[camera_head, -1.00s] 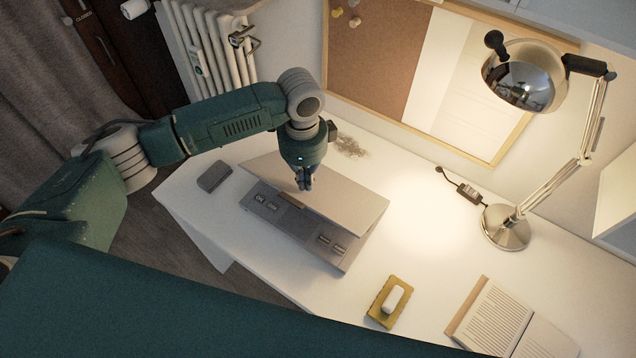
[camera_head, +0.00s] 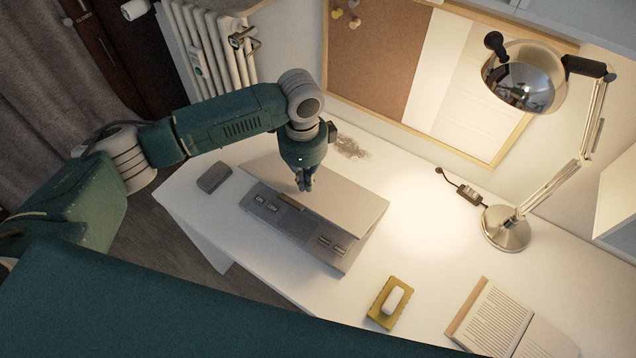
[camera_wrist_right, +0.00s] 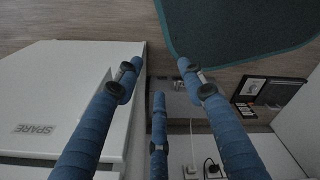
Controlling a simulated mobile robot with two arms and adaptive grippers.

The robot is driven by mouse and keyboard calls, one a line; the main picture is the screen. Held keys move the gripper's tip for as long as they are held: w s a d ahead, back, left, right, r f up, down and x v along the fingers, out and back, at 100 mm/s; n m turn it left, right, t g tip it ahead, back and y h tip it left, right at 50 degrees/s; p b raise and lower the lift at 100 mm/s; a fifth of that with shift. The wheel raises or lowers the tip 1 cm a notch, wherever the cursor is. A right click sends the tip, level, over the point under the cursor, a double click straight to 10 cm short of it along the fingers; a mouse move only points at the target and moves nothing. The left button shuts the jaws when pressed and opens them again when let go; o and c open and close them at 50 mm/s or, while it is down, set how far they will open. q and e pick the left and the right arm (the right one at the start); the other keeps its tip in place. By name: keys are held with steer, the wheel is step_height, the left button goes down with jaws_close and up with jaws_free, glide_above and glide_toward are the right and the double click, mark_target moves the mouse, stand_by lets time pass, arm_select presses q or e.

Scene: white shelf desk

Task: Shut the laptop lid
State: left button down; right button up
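The grey laptop stands on the white desk in the head view. Its pale lid (camera_head: 345,205) is partly lowered, slanting over the darker base (camera_head: 292,232), whose near strip still shows. My left gripper (camera_head: 304,187) is over the lid, its fingers close together, pointing down and holding nothing visible. Its tips look close to or against the lid; I cannot tell if they touch. My right gripper (camera_wrist_right: 155,85) shows in the right wrist view, its blue fingers spread with nothing between them. The laptop is not visible in that view.
Around the laptop on the desk (camera_head: 410,235) are a dark grey box-like item (camera_head: 214,177), a yellow sponge-like block (camera_head: 381,311) with a white piece on top, an open book (camera_head: 492,322) and a metal lamp (camera_head: 507,228). A corkboard (camera_head: 375,55) is on the wall behind.

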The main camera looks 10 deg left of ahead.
arm_select(q)
steer(key=shift+f+b, duration=2.3)
steer(key=shift+f, duration=3.25)
step_height(320, 180, up, 7)
steer(key=p, duration=0.8)
steer(key=shift+r, duration=0.1)
steer(key=shift+r, duration=3.9)
